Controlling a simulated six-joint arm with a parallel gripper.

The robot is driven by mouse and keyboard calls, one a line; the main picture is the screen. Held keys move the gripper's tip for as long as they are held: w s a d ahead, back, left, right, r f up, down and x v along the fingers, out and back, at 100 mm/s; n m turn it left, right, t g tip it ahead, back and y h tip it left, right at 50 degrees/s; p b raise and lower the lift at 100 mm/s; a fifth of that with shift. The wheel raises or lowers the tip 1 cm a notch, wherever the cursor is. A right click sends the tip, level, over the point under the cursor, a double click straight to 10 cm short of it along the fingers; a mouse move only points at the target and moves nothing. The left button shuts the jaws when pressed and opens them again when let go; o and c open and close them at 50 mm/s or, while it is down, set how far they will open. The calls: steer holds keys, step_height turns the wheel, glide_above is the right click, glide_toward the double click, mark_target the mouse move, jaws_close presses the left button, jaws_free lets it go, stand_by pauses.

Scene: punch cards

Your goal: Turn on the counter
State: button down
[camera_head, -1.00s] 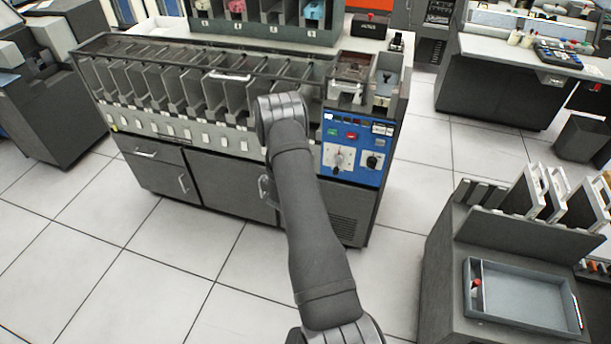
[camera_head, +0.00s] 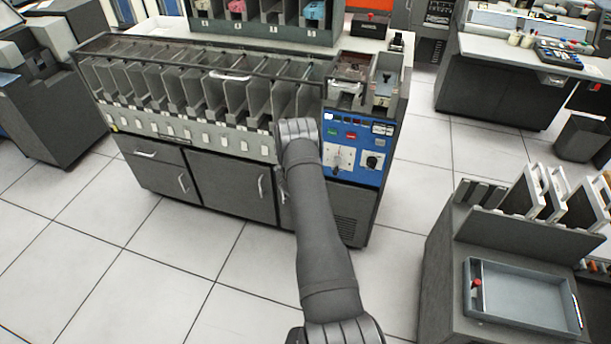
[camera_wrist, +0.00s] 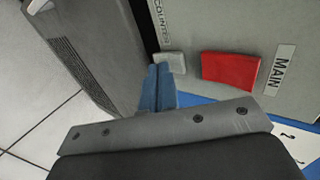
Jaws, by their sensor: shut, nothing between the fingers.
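In the wrist view, a small pale grey switch (camera_wrist: 170,63) sits beside the printed COUNTER label (camera_wrist: 160,24) on a grey plate (camera_wrist: 224,27). A larger red switch (camera_wrist: 230,69) sits to its right, by the MAIN label (camera_wrist: 280,70). My gripper (camera_wrist: 159,70) is shut and empty, its bluish fingertips just beside the pale switch's left end. I cannot tell whether they touch it. In the head view, my arm hides most of the gripper, in front of the machine's blue control panel (camera_head: 382,143).
The card sorter's dark cabinet (camera_head: 232,182) has handles protruding from its front. A row of card pockets (camera_head: 205,92) runs left of the panel. A desk unit with a tray (camera_head: 525,322) stands at the right. Open tiled floor (camera_head: 150,260) lies in front.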

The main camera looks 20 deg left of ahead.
steer(key=shift+w, duration=0.2)
steer(key=shift+r, duration=0.1)
steer(key=shift+w+r, duration=0.1)
steer(key=shift+r, duration=0.65)
steer(key=s+f+v, duration=0.1)
steer(key=v, duration=1.2)
steer(key=shift+s+f, duration=0.25)
steer(key=shift+s, duration=0.15)
